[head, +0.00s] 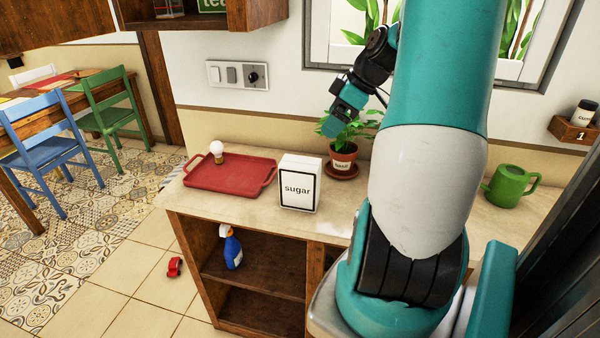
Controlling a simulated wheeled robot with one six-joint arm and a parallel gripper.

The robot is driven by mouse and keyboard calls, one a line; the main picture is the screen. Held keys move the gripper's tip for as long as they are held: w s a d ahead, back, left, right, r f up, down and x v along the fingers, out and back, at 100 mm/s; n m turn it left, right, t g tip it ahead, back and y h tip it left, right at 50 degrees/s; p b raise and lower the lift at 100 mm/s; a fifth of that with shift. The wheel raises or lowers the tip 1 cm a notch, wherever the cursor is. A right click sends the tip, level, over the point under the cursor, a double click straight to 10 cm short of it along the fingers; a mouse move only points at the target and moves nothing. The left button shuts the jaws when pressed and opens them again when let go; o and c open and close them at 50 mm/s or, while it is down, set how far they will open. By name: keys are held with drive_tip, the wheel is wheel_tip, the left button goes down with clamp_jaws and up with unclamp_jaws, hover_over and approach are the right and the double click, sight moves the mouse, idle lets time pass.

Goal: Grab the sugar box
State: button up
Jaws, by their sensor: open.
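The white sugar box (300,184) stands upright on the counter top (240,205), with a black-framed "sugar" label facing me. My gripper (333,124) is up and to the right of the box, in front of the wall and close to the potted plant's leaves in the picture. It is open and apart from the box, with nothing visible in it. The fingertips are small and partly blend with the leaves.
A potted plant (343,158) stands behind right. A green watering can (510,186) is at the right. A spray bottle (231,248) stands on the shelf below. My arm hides part of the counter.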

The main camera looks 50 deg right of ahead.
sight(304, 162)
drive_tip(key=p+x, duration=0.1)
drive_tip(key=x, duration=1)
drive_tip(key=shift+a+f, duration=0.1)
drive_tip(key=shift+a, duration=0.05)
drive_tip(key=shift+p+x, duration=1)
drive_tip(key=shift+x, duration=1.65)
drive_tip(key=shift+s+f, duration=0.1)
drive_tip(key=shift+s, duration=0.1)
drive_tip(key=shift+c, duration=0.4)
clamp_jaws()
